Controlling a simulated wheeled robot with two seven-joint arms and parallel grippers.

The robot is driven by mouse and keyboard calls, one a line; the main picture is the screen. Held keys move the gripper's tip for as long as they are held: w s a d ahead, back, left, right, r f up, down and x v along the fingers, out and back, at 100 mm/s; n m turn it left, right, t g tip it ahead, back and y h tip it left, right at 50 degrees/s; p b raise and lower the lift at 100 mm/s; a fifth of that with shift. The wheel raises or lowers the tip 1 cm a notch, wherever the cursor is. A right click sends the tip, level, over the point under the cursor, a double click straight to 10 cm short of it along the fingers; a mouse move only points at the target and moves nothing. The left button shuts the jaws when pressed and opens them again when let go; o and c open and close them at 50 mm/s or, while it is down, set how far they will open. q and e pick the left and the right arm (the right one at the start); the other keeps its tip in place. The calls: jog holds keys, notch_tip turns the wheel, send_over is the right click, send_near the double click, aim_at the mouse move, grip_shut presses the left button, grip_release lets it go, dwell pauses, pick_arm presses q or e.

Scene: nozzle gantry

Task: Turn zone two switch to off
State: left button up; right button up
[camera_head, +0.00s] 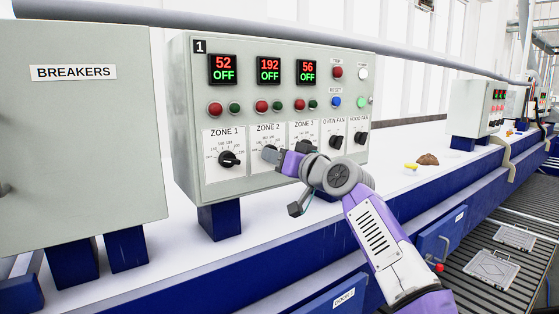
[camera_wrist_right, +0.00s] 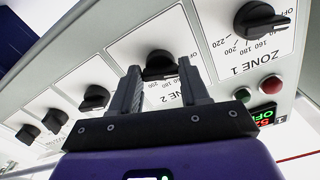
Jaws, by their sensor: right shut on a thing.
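The zone two switch (camera_wrist_right: 160,64) is a black rotary knob on a white dial plate (camera_head: 268,129) marked ZONE 2, on the grey control box (camera_head: 185,100). My right gripper (camera_head: 277,156) is at this knob, and in the right wrist view its two dark fingers (camera_wrist_right: 159,72) stand on either side of it, shut on it. In the head view the gripper hides most of the knob, so its pointer setting cannot be read. The display above zone two (camera_head: 269,70) reads 192 and OFF. My left gripper is not in view.
The zone one knob (camera_head: 229,158) is just left of my gripper and the zone three knob (camera_head: 305,146) just right. Oven fan (camera_head: 336,142) and hood fan (camera_head: 361,138) knobs follow. A breakers cabinet (camera_head: 80,130) stands at left. A blue-edged bench (camera_head: 260,275) runs below.

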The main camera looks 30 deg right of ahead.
jog(key=shift+n, duration=0.5)
jog(key=o, duration=1.1)
jog(key=shift+c, duration=0.2)
jog(key=s+b, duration=0.2)
jog(key=s, duration=0.5)
jog(key=shift+s+d, duration=0.3)
